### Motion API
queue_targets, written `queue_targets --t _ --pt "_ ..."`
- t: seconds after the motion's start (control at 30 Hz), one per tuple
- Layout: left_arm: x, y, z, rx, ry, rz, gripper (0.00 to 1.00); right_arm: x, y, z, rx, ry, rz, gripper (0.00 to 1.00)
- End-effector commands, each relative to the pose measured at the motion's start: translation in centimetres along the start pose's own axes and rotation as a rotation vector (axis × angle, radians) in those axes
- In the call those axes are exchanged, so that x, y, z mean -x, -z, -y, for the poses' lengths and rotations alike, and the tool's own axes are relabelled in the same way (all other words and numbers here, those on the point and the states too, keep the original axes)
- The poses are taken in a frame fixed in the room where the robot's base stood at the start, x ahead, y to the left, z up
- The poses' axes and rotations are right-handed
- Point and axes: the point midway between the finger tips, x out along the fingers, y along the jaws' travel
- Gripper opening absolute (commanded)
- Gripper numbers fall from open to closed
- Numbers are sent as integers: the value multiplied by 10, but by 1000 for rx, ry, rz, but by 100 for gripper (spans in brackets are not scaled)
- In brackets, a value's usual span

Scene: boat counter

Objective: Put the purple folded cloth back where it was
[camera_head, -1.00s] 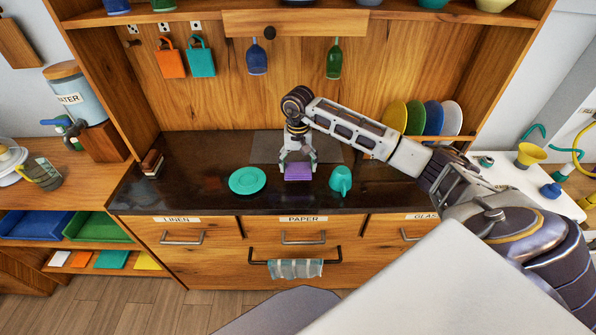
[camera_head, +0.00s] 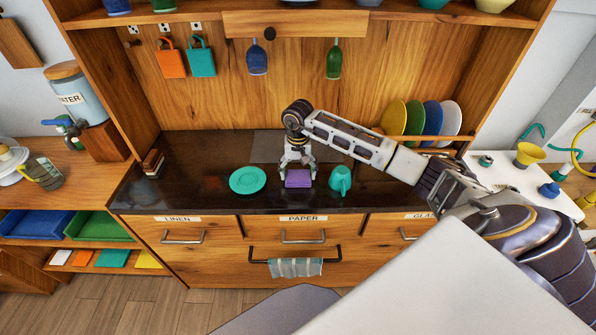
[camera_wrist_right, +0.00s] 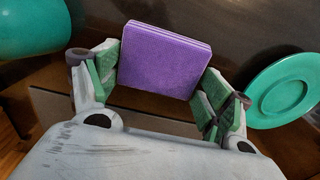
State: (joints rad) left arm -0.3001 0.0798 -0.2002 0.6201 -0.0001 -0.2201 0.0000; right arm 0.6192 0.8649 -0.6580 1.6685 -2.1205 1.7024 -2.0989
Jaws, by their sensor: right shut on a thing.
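The purple folded cloth (camera_head: 298,179) is at the front middle of the dark counter, between the teal plate and the teal mug. It also shows in the right wrist view (camera_wrist_right: 166,60) as a square stack of thin layers. My right gripper (camera_head: 299,168) reaches down on it from above, with its fingers (camera_wrist_right: 168,85) shut on its two sides. I cannot tell whether the cloth touches the counter. My left gripper is not in view.
A grey mat (camera_head: 268,146) lies behind. A striped towel (camera_head: 295,268) hangs on the rail below.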

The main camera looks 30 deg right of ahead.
Motion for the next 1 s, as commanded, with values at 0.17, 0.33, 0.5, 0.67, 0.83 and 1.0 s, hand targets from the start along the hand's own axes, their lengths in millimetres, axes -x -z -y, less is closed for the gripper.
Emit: queue_targets --t 0.17,0.33,0.5,0.67,0.83,1.0 --pt "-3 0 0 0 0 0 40 -3 0 0 0 0 -1 57" --pt "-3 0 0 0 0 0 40 -2 0 0 0 0 -1 95" --pt "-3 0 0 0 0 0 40 -2 0 0 0 0 -1 100" --pt "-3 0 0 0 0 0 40 -2 0 0 0 0 -1 100" --pt "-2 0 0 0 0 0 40 -2 0 0 0 0 0 100" --pt "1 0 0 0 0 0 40 1 0 0 0 0 0 100"
